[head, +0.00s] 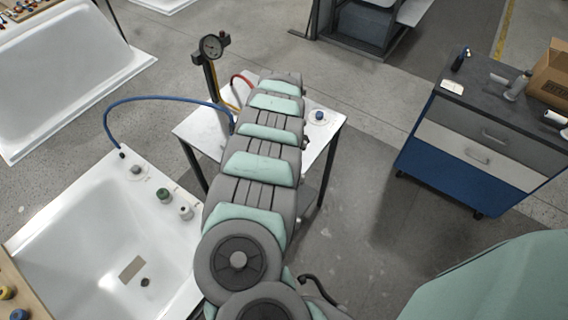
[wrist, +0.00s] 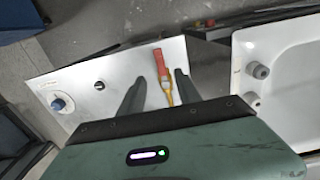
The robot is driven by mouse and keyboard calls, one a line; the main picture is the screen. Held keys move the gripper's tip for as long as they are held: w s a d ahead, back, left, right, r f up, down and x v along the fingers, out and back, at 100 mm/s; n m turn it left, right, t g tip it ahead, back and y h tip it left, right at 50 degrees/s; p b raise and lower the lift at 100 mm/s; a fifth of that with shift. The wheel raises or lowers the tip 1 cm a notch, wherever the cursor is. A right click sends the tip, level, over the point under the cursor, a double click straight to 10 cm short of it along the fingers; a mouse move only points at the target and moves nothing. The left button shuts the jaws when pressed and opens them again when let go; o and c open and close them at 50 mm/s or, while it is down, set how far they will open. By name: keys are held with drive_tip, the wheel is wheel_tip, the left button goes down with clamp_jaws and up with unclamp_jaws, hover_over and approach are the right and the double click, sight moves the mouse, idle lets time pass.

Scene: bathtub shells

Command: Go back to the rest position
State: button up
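My gripper (wrist: 159,76) shows in the wrist view with its two dark fingers apart and nothing held between them. It is over a white-topped table (wrist: 80,75). A red and orange tool with a yellow part (wrist: 159,62) shows beyond and between the fingers, apparently lower down; the gap to it is hard to judge. In the head view my arm reaches out over the same table (head: 195,128) and hides the gripper.
A white tub shell (head: 60,225) stands at left, with dark and white fittings (head: 164,195) on its rim. A gauge on a post (head: 211,47) rises behind the table, with a blue hose (head: 150,98) nearby. A blue-grey drawer cabinet (head: 470,165) stands right; floor between is clear.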

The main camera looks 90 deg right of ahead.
drive_tip(key=shift+r, duration=0.4)
